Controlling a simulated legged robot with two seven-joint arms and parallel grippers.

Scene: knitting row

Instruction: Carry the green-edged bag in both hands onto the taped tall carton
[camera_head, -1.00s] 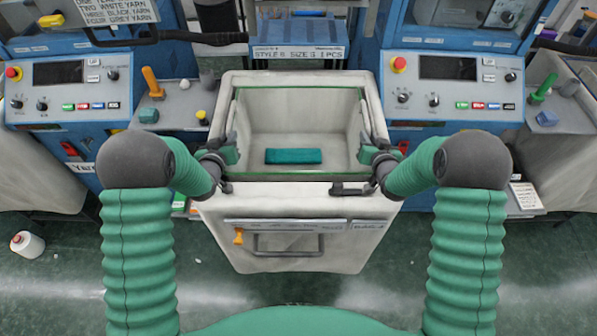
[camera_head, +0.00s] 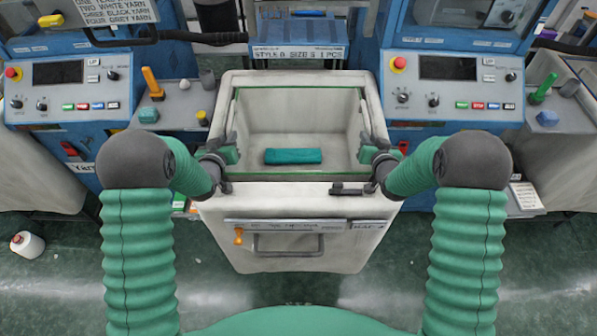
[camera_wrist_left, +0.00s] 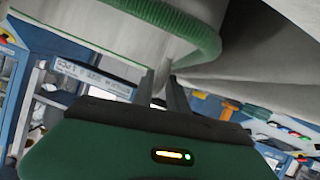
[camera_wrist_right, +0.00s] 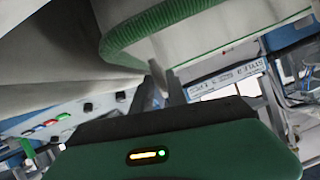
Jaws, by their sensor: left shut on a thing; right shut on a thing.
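The grey-white bag (camera_head: 285,108) with a green edge hangs upright and open in front of me in the head view. A folded teal piece (camera_head: 293,156) lies on its bottom. My left gripper (camera_head: 230,142) is shut on the bag's left side near the rim, and my right gripper (camera_head: 367,142) is shut on its right side. The left wrist view shows the fingers (camera_wrist_left: 163,88) at the bag wall below the green edge (camera_wrist_left: 205,45). The right wrist view shows the same at the green edge (camera_wrist_right: 125,38). I cannot make out a taped tall carton in any view.
Blue knitting machines with control panels (camera_head: 75,90) (camera_head: 450,85) stand behind, left and right of the bag. Between them is a blue unit with a style label (camera_head: 297,54). A white yarn cone (camera_head: 27,244) lies on the green floor at left. The floor near me looks clear.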

